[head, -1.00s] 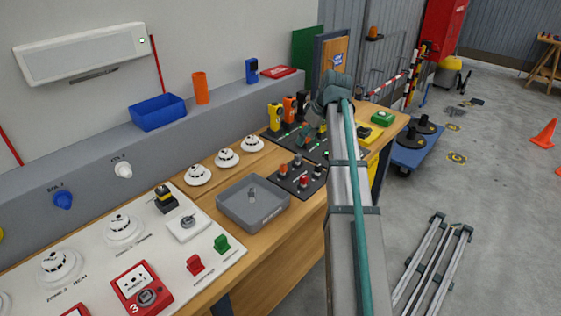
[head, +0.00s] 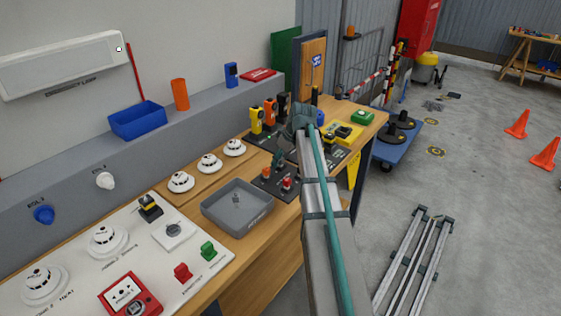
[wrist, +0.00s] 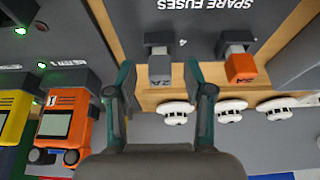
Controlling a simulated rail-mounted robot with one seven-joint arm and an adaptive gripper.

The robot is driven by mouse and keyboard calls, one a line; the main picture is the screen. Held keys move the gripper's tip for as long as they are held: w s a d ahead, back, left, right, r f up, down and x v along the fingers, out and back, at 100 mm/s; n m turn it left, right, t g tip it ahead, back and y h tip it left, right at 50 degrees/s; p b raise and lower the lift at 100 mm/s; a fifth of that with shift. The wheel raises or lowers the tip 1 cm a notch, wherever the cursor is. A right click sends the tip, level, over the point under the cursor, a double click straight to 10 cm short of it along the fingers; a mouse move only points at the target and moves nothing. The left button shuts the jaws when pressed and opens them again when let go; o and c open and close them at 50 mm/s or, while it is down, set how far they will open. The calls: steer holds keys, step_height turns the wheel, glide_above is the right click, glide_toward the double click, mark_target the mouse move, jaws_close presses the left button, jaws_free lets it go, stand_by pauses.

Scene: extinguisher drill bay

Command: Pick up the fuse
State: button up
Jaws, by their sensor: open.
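The spare fuse board (head: 262,188) is a dark panel on the bench. It also shows in the wrist view, with upside-down lettering (wrist: 205,4). A grey fuse (wrist: 159,68), marked like "2A", stands in a dark holder. In the wrist view it appears between the fingertips of my gripper (wrist: 160,76), which are apart and empty. An orange fuse (wrist: 241,67) stands to its right in another holder. The grey fuse is not clear there.
A grey tray (head: 238,228) stands left of the board. Several white detectors (head: 208,163) line the bench behind. Yellow and orange handheld devices (head: 256,119) stand in dark holders beyond; the orange one (wrist: 65,120) is close left of my gripper.

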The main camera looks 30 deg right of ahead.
steer(key=shift+c, duration=0.3)
steer(key=c, duration=0.8)
steer(key=shift+c, duration=0.2)
